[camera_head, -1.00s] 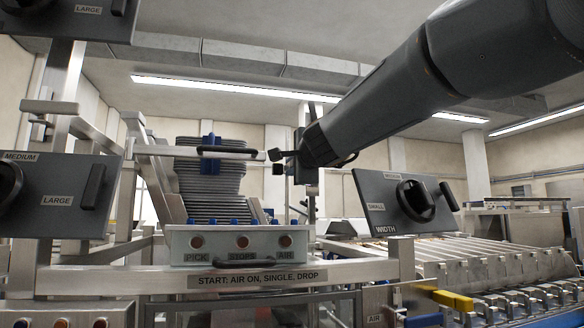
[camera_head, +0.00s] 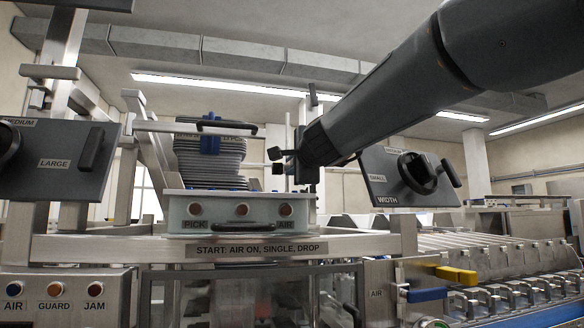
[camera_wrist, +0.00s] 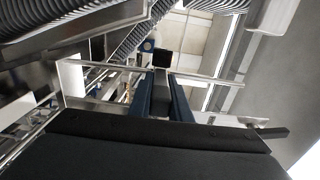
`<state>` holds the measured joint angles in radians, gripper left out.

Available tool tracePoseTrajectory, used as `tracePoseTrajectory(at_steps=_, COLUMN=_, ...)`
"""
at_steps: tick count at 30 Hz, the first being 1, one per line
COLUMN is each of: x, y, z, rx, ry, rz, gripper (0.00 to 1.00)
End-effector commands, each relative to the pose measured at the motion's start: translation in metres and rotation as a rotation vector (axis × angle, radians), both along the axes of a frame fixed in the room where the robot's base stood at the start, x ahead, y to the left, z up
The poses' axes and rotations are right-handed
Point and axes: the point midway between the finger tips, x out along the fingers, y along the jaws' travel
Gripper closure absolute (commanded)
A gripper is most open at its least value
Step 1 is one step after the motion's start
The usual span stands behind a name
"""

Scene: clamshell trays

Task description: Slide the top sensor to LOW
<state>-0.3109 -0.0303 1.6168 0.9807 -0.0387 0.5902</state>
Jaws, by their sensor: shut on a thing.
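My gripper (camera_head: 284,161) is at the end of my dark arm, right of the tray stack, in front of a thin upright post (camera_head: 313,98). In the wrist view, the blue fingers of my gripper (camera_wrist: 162,95) are closed around a grey block (camera_wrist: 160,105). A black block (camera_wrist: 162,59), which looks like part of the sensor, shows just beyond the fingertips beside a thin metal rod (camera_wrist: 215,79). In the head view, the sensor is small and dark against the gripper, and its outline is unclear. No LOW marking is readable.
A stack of grey trays (camera_head: 211,160) stands left of the gripper, with a black bar handle (camera_head: 227,124) in front. The button box (camera_head: 240,211) is below. A WIDTH panel (camera_head: 408,181) with a knob is close on the right. A LARGE panel (camera_head: 57,162) is at left.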

Motion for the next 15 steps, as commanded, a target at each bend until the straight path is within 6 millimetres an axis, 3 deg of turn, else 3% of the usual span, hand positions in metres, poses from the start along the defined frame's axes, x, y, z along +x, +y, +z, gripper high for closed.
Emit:
tracePoseTrajectory(at_steps=1, x=0.0016, y=0.0005, z=-0.0082, rx=-0.004, ry=0.011, rz=0.001, gripper=0.81)
tracePoseTrajectory(at_steps=4, x=0.0016, y=0.0005, z=-0.0081, rx=-0.003, ry=0.012, rz=0.001, gripper=0.64)
tracePoseTrajectory(at_steps=15, x=-0.0031, y=-0.0001, z=-0.0043, rx=-0.002, ry=0.007, rz=0.002, gripper=0.64)
